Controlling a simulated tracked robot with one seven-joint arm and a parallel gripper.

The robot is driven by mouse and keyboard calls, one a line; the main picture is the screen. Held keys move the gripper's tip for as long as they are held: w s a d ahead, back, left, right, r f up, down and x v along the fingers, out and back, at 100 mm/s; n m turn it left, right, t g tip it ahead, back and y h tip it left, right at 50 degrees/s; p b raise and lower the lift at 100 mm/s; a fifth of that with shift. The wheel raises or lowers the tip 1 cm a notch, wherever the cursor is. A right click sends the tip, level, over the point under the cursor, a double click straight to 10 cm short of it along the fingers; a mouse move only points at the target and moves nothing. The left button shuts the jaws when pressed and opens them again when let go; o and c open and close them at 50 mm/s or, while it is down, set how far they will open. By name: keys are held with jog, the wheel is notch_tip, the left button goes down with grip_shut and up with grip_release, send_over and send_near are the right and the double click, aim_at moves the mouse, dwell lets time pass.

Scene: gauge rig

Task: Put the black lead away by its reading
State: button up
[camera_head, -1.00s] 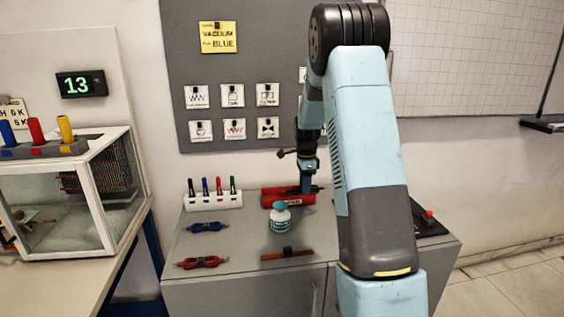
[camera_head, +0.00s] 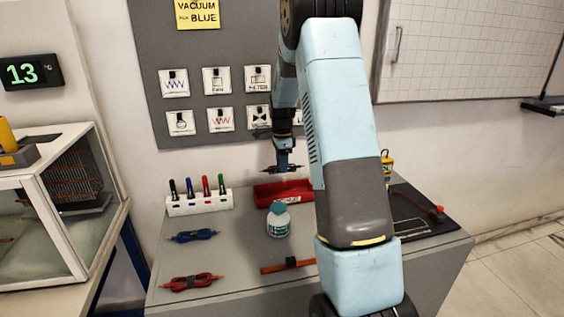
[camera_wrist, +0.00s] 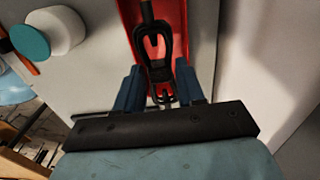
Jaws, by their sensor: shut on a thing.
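My gripper (camera_head: 283,161) is shut on the black lead (camera_head: 284,169) and holds it above the red tray (camera_head: 283,190) on the grey cabinet. In the wrist view the black lead (camera_wrist: 152,40) is a coiled bundle between the two blue fingers (camera_wrist: 160,92), with the red tray (camera_wrist: 128,12) below it. A green display (camera_head: 30,71) at the left reads 13 °C. A yellow note (camera_head: 197,13) on the grey board reads "VACUUM" and "BLUE", with small print between.
A glass-sided case (camera_head: 60,215) stands left. A dark tray (camera_head: 415,218) lies right, partly behind my arm.

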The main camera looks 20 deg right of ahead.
jog(key=shift+s+d+f, duration=0.1)
jog(key=shift+d+f, duration=0.1)
jog(key=shift+f, duration=0.6)
jog(key=shift+s+d+f, duration=0.1)
jog(key=shift+d+f, duration=0.05)
jog(key=shift+f, duration=3.95)
jog(key=o, duration=1.6)
jog(key=shift+r, duration=0.1)
